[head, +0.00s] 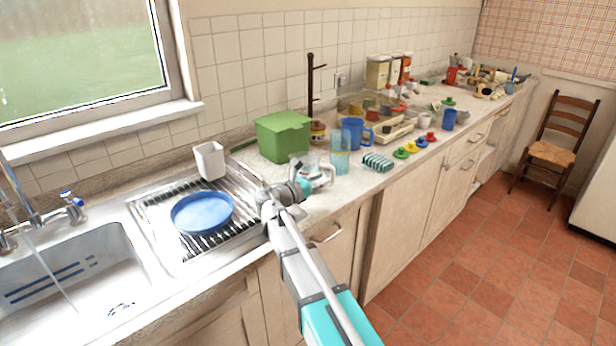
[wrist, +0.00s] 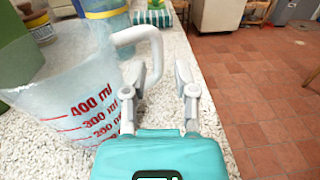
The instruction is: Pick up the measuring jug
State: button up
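The measuring jug (wrist: 65,85) is clear with red millilitre marks and a pale handle (wrist: 142,45). It stands on the speckled counter, filling the left of the wrist view. My gripper (wrist: 161,72) is open and empty, with its two fingers apart. The left finger is close to the jug's handle and overlaps its lower part in the picture; I cannot tell whether they touch. In the head view the jug (head: 307,160) is small, in front of the green box, and partly hidden by my gripper (head: 326,178).
A green box (head: 284,136) stands behind the jug, with a blue tumbler (head: 341,152) and a blue mug (head: 353,132) to the right. A striped sponge-like block (head: 378,162) lies near the counter's front edge. A blue plate (head: 202,212) sits on the drainer at left.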

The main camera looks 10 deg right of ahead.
aim_at(332, 174)
jog(key=shift+d, duration=0.1)
dwell(0.3)
jog(key=shift+x, duration=2.6)
jog(key=shift+w, duration=0.1)
grip_shut()
